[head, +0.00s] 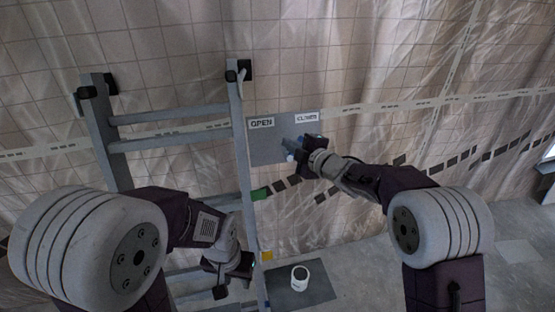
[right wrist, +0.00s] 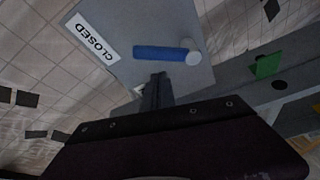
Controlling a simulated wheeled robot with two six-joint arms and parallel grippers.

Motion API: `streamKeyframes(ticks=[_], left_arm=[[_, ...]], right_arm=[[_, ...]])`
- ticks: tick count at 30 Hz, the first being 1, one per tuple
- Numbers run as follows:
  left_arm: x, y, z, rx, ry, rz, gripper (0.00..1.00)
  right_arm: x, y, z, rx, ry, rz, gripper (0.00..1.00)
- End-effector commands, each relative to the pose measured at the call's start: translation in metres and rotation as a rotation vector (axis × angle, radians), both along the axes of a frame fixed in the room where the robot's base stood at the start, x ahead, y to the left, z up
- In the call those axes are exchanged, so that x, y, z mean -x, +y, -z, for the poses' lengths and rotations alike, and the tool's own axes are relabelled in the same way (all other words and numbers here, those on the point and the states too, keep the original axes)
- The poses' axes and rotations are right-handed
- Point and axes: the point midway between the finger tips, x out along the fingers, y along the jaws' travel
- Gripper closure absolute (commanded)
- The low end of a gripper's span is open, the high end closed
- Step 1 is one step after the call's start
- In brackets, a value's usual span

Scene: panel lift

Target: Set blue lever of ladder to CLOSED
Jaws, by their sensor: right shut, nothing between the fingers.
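The ladder (head: 240,150) stands at the left in the head view, with a grey panel (head: 266,150) on its right. The panel has an OPEN label (head: 261,123) at left and a CLOSED label (head: 307,117) at right. In the right wrist view the blue lever (right wrist: 160,53) extends from a white round pivot (right wrist: 193,52), its free end near the CLOSED label (right wrist: 92,38). My right gripper (head: 290,146) is at the panel, shut and empty; its fingers (right wrist: 155,90) are beside the lever, contact unclear. My left gripper (head: 235,278) is low by the ladder, its jaws unclear.
A white cup (head: 300,274) stands on a dark mat (head: 318,290) on the floor, right of the ladder. A green piece (head: 260,193) and a yellow piece (head: 266,255) are at the ladder's right rail. Translucent sheeting (head: 400,70) covers the tiled wall behind.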

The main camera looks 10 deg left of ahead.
Motion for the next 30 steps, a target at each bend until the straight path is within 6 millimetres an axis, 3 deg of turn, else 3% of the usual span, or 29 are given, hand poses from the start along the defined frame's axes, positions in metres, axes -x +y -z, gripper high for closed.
streamKeyframes(ticks=[3,12,30], left_arm=[[0.0,0.0,0.015,0.0,0.0,0.0,0.64],[0.0,0.0,0.033,0.0,0.0,0.0,0.64],[0.0,0.0,0.041,0.0,0.0,0.0,0.64]], right_arm=[[-0.002,-0.004,0.005,-0.08,0.038,0.026,1.0],[-0.004,-0.005,0.005,-0.239,0.116,0.07,1.0],[-0.005,-0.004,0.003,-0.321,0.159,0.092,1.0]])
